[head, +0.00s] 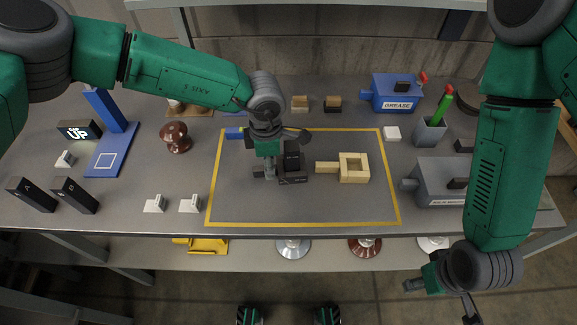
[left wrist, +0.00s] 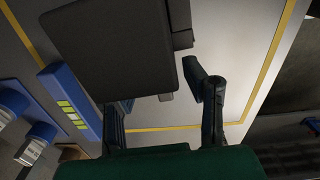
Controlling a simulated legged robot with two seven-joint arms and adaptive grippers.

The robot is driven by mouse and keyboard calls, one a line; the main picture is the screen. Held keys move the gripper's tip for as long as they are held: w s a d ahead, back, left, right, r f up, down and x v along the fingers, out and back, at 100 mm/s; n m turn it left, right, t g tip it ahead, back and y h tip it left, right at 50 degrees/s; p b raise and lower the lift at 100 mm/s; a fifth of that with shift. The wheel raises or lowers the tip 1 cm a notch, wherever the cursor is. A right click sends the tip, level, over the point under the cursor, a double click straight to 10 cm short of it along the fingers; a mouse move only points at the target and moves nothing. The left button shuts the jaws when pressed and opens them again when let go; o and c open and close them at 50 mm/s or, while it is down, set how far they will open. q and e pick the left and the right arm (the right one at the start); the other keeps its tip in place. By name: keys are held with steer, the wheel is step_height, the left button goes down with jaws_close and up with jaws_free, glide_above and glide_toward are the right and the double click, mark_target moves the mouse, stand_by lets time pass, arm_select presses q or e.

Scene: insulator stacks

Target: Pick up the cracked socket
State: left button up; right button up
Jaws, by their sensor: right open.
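A dark grey block-like part (head: 293,177) stands inside the yellow-taped rectangle (head: 300,224). It may be the socket, but I see no crack. My left gripper (head: 286,155) is over it, with its fingers spread wide. In the left wrist view a large dark slab (left wrist: 115,45) fills the upper middle and hides one finger's tip. The other finger (left wrist: 208,100) stands just right of the slab; I see no clear grip. My right gripper (head: 440,298) is open and empty beyond the table's front edge at the lower right.
A blue grease box (head: 394,94), a cup with a green tool (head: 430,130) and a grey box (head: 440,182) stand on the right. A brown insulator (head: 175,138) and a blue stand (head: 108,150) are on the left.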

arm_select(q)
steer(key=shift+w+a+f, duration=0.1)
steer(key=shift+a+f, duration=0.1)
steer(key=shift+f, duration=0.75)
steer(key=shift+a+f, duration=0.1)
steer(key=shift+a, duration=0.1)
arm_select(e)
steer(key=shift+a+r, duration=0.15)
steer(key=shift+a, duration=0.25)
arm_select(q)
steer(key=shift+d, duration=0.1)
jaws_close()
steer(key=shift+d, duration=0.15)
arm_select(e)
steer(key=shift+d, duration=0.2)
arm_select(q)
steer(key=shift+r, duration=0.2)
step_height(320, 180, up, 10)
steer(key=shift+f, duration=0.1)
arm_select(e)
steer(key=shift+f, duration=0.3)
arm_select(q)
steer(key=shift+f, duration=0.15)
steer(key=shift+a+f+b, duration=0.2)
steer(key=shift+f+b, duration=1.45)
steer(key=shift+f, duration=3.05)
arm_select(e)
steer(key=shift+f, duration=1.4)
